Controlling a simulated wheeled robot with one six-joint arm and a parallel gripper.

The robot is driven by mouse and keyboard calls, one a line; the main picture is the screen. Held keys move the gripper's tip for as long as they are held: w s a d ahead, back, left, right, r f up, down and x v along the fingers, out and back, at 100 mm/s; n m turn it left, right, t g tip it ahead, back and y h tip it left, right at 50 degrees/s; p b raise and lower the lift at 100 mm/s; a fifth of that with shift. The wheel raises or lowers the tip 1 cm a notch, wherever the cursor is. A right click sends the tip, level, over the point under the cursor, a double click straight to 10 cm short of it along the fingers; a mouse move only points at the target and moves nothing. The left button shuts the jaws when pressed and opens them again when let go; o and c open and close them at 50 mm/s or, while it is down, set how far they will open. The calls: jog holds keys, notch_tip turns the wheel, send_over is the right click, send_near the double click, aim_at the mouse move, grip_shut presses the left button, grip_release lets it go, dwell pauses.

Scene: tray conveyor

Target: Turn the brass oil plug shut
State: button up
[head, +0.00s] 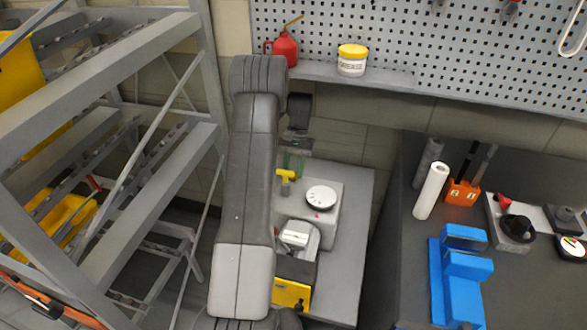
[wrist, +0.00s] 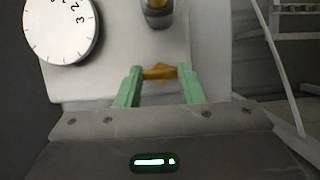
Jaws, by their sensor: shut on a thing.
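The brass oil plug (wrist: 160,72) shows in the wrist view as a small wing-shaped piece on the pale housing (wrist: 115,66). My gripper (wrist: 161,76) has its two green fingers on either side of the plug, shut on its ends. The plug's wings lie roughly level across the gap between the fingers. In the head view my gripper (head: 292,163) is at the back of the housing (head: 333,190), small and partly hidden by my arm. I cannot make out the plug there.
A white dial (wrist: 60,30) and a grey post with a yellow top (wrist: 157,12) are close to the fingers. A grey rack (head: 150,165) stands left. A shelf (head: 375,76) holds a red oil can (head: 285,50) and a yellow-lidded jar (head: 352,60). A dark bench stands right.

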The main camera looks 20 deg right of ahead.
jog(key=o, duration=1)
jog(key=shift+w+r, duration=0.1)
jog(key=shift+w+d+r+b, duration=0.15)
jog(key=shift+r+b, duration=0.15)
jog(key=shift+r, duration=0.05)
jog(key=shift+w+d+r, duration=0.1)
jog(key=shift+w+d, duration=0.1)
jog(key=shift+w, duration=0.05)
jog(key=shift+w+d+b, duration=0.1)
jog(key=shift+w+d, duration=1.05)
jog(key=shift+w, duration=0.3)
jog(key=shift+w+d+b, duration=0.15)
jog(key=shift+w+d, duration=1)
jog(key=shift+w, duration=0.35)
jog(key=shift+w+d+b, duration=0.1)
jog(key=shift+w+d, duration=1.05)
jog(key=shift+w, duration=0.3)
